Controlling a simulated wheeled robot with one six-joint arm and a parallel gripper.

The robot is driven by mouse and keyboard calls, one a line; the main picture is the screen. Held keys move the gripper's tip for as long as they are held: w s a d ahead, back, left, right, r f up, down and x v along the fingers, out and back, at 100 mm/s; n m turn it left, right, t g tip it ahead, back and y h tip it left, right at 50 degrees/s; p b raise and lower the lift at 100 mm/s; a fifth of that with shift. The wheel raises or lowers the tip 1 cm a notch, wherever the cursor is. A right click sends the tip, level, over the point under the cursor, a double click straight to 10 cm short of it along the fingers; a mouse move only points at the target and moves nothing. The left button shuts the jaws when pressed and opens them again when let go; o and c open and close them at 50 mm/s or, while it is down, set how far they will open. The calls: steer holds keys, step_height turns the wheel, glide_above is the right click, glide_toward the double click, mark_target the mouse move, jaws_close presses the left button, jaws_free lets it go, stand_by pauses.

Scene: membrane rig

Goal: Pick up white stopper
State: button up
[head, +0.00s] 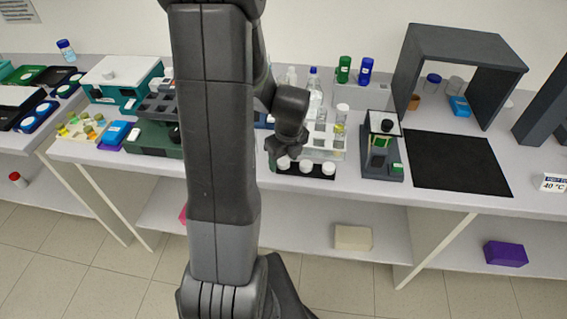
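Three small white stoppers stand in a row on a black strip (314,176) at the front of the bench: a left one (284,162), a middle one (306,166) and a right one (328,168). My gripper (281,158) is small and dark at the end of my arm, above or just behind the left stopper. Its fingers are too small and dark to show whether they are apart or whether they touch the stopper. My arm hides part of the bench to the left of the strip.
A white rack (334,152) with tubes stands right behind the stoppers. A dark device (382,150) stands to their right, beside a black mat (455,163) and a grey hood (414,62). A green-based instrument (152,140) stands left of my arm. The mat is empty.

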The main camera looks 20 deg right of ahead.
steer(key=c, duration=0.9)
steer(key=shift+o, duration=0.2)
steer(key=shift+r, duration=0.1)
